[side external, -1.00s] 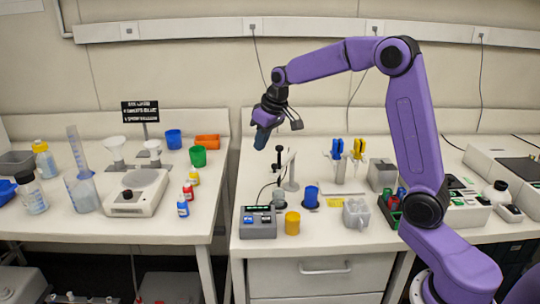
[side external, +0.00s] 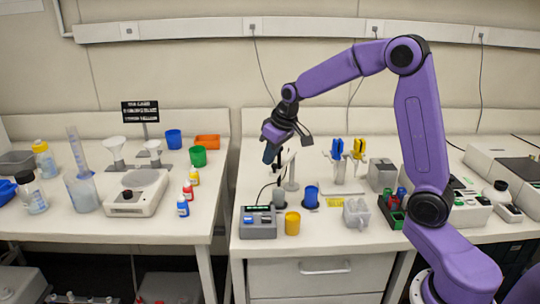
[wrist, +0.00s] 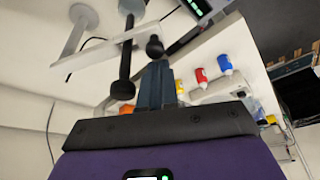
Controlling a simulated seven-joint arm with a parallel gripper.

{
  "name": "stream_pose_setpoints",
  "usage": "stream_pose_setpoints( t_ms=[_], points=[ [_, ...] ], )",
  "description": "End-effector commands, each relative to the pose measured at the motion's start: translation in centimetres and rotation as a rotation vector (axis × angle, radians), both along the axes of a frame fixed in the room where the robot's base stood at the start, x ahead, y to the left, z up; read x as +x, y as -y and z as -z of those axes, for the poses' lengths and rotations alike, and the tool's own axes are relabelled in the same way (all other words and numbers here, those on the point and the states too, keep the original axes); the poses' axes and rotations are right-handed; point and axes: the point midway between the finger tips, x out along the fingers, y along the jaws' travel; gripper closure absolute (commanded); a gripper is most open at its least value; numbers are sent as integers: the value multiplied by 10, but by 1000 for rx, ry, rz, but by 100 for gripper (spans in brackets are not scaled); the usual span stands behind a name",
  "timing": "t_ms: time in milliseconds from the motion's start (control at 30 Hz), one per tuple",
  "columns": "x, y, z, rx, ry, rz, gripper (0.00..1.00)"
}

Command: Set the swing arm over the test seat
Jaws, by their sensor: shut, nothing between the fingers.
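The swing arm is on a small stand with a pale post (side external: 291,172) on the right-hand bench. In the wrist view, a pale bar (wrist: 98,54) carries a black knob (wrist: 154,48), with a dark post (wrist: 125,75) and a pale post (wrist: 83,25) near it. My gripper (side external: 268,156) is shut and empty, pointing down at the upper part of the stand. In the wrist view its shut fingertips (wrist: 158,66) are close beside the knob; contact cannot be told. I cannot tell which spot is the test seat.
A grey meter box (side external: 258,222), a blue cup (side external: 311,197) on a dark base and a yellow cup (side external: 292,223) stand in front of the stand. A rack with blue and yellow pipettes (side external: 348,150) is to the right. A gap separates the two benches.

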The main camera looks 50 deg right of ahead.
Motion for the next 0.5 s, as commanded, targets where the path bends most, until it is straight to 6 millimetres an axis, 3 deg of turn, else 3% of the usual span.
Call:
stream_pose_setpoints(
  t_ms=[267,500],
  points=[
    [-9,3,0,0,0,-59,100],
    [-31,12,0,2,0,-215,100]
  ],
)
